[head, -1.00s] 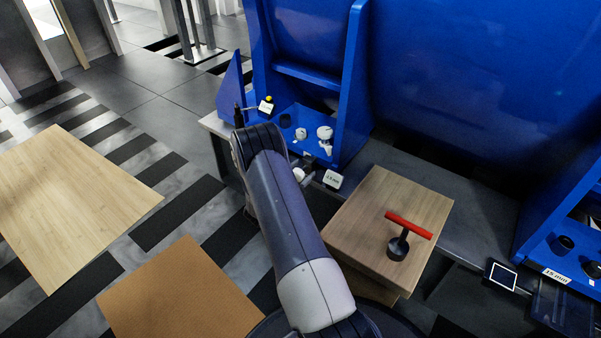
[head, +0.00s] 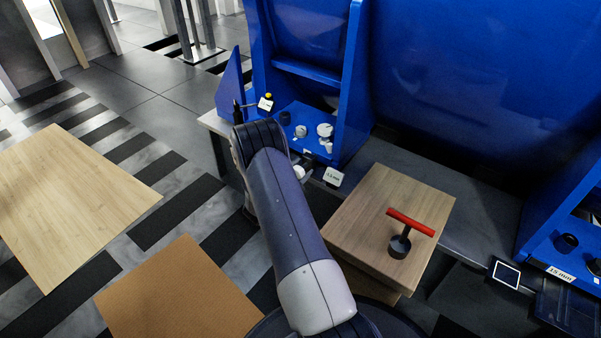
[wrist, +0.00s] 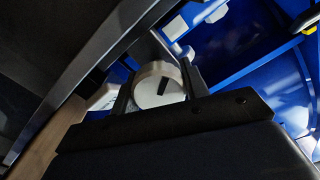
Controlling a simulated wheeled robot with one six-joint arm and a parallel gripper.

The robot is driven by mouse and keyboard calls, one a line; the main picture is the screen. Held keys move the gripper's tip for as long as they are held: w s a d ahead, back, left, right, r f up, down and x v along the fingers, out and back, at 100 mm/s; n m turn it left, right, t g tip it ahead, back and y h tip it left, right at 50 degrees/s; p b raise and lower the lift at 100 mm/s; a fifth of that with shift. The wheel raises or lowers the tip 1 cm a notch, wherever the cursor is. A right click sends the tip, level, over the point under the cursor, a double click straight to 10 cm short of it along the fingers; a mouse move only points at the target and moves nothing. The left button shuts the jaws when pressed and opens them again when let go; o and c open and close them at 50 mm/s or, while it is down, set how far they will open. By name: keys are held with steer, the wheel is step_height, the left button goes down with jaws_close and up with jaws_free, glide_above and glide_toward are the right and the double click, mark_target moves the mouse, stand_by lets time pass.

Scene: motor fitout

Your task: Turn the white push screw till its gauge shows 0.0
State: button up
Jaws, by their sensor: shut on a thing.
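The white push screw (wrist: 152,92) shows in the wrist view as a round white knob with a black mark on its face. My gripper (wrist: 159,86) has one finger on each side of the knob and is shut on it. In the head view a white round part (head: 299,171) shows just beside my arm's end; my arm hides most of the gripper there. A small white gauge display (head: 333,177) stands to the right of it, at the foot of the blue frame. Its digits are tiny; it seems to read about 1.5 mm.
The blue frame (head: 352,80) rises behind, with other white and black fittings (head: 325,130) on its ledge. A second small display (head: 265,104) stands at left. A wooden block (head: 380,200) with a red-handled tool (head: 410,222) is right of my arm.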

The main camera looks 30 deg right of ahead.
steer(key=m, duration=0.3)
steer(key=shift+f+b, duration=0.1)
steer(key=shift+b, duration=0.3)
steer(key=m, duration=0.3)
steer(key=shift+s, duration=0.1)
steer(key=m, duration=0.6)
steer(key=shift+f+m, duration=0.1)
steer(key=shift+m, duration=0.3)
steer(key=m, duration=1.1)
steer(key=shift+f, duration=0.15)
steer(key=shift+m, duration=0.4)
steer(key=o, duration=1)
